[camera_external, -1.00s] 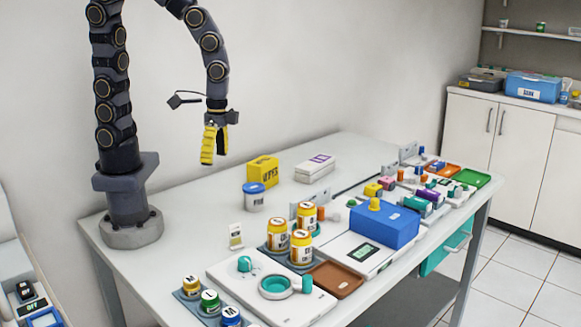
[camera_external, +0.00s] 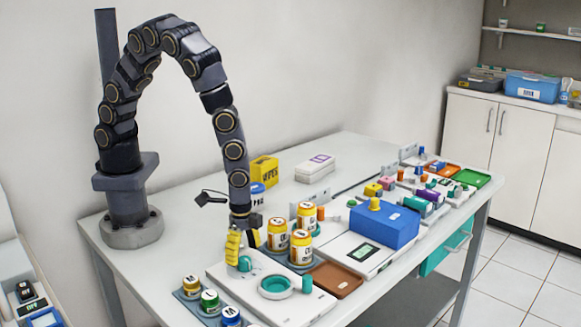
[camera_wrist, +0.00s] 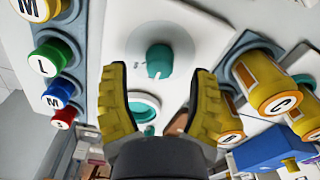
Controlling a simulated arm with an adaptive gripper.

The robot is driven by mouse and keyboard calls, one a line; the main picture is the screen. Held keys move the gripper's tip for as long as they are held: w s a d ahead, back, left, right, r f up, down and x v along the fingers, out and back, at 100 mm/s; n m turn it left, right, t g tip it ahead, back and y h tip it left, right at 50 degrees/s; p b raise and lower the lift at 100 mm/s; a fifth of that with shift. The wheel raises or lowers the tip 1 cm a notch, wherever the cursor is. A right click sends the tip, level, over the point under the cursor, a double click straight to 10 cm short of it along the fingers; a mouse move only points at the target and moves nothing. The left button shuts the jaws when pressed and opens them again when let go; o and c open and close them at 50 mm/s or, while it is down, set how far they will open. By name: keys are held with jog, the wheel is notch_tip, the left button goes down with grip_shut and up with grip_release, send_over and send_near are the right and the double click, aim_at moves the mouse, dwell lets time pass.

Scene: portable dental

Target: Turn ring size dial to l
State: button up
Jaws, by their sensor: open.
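The ring size dial, a teal knob (camera_external: 245,264), stands on a white panel (camera_external: 222,275) near the table's front. It also shows in the wrist view (camera_wrist: 159,61), beyond and between my fingertips, with small marks around it too small to read surely. My gripper (camera_external: 243,240) is low over the panel's back edge, beside the dial. In the wrist view my gripper (camera_wrist: 158,85) has its yellow fingers spread on both sides with nothing between them. Whether a finger touches the dial cannot be told. A teal ring (camera_external: 275,287) sits on the same panel.
Jars with yellow, green and blue lids marked M, L and M (camera_external: 210,301) stand left of the panel. Several orange-white jars (camera_external: 301,246) stand close right of my gripper. A brown tray (camera_external: 335,280) and blue box (camera_external: 385,227) lie further right.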

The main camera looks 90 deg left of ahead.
jog(key=shift+f, duration=1.15)
grip_shut()
jog(key=shift+n, duration=0.3)
jog(key=n, duration=0.4)
jog(key=shift+n, duration=2)
